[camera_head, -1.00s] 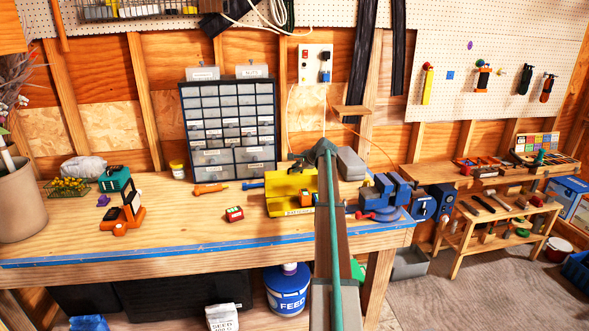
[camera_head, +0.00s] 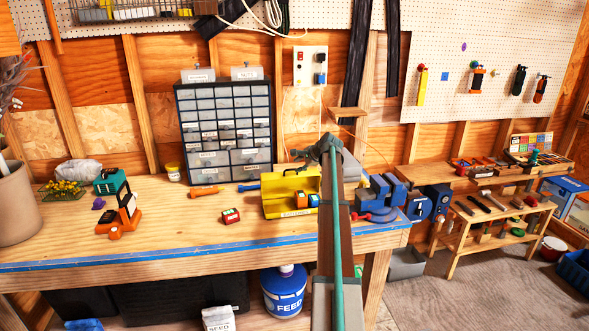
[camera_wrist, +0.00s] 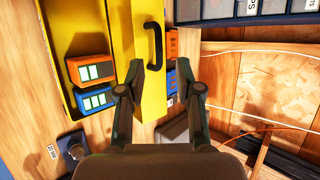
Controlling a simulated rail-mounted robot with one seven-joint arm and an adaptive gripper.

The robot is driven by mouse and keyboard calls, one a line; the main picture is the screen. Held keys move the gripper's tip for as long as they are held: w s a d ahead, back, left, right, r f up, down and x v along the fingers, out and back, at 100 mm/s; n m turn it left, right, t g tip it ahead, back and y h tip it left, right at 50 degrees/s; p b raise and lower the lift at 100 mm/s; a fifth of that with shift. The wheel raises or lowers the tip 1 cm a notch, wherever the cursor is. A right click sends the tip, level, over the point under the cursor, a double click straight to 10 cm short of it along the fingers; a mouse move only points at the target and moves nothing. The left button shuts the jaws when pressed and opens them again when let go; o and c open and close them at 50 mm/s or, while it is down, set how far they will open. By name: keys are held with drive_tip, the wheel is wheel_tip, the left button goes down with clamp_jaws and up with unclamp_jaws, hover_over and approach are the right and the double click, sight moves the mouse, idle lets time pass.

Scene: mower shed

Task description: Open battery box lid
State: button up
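The yellow battery box (camera_head: 284,212) stands on the workbench, left of my arm. Its lid (camera_head: 290,184) is raised at the back, so the inside shows. An orange battery (camera_head: 301,199) and a blue battery (camera_head: 313,200) are inside. In the wrist view the lid (camera_wrist: 127,40) shows with its black handle (camera_wrist: 154,46), and the orange battery (camera_wrist: 89,70) and blue battery (camera_wrist: 95,99) show left of it. My gripper (camera_wrist: 172,68) is open and empty, its left finger overlapping the lid's edge close below the handle. I cannot tell whether it touches.
A red battery-like block (camera_head: 231,216) and an orange-handled tool (camera_head: 204,193) lie left of the box. A blue vise (camera_head: 382,196) stands at the right. The drawer cabinet (camera_head: 225,128) stands behind. Bare bench lies in front of the box.

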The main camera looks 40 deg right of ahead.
drive_tip(key=v, duration=0.6)
drive_tip(key=shift+s, duration=0.1)
idle(0.3)
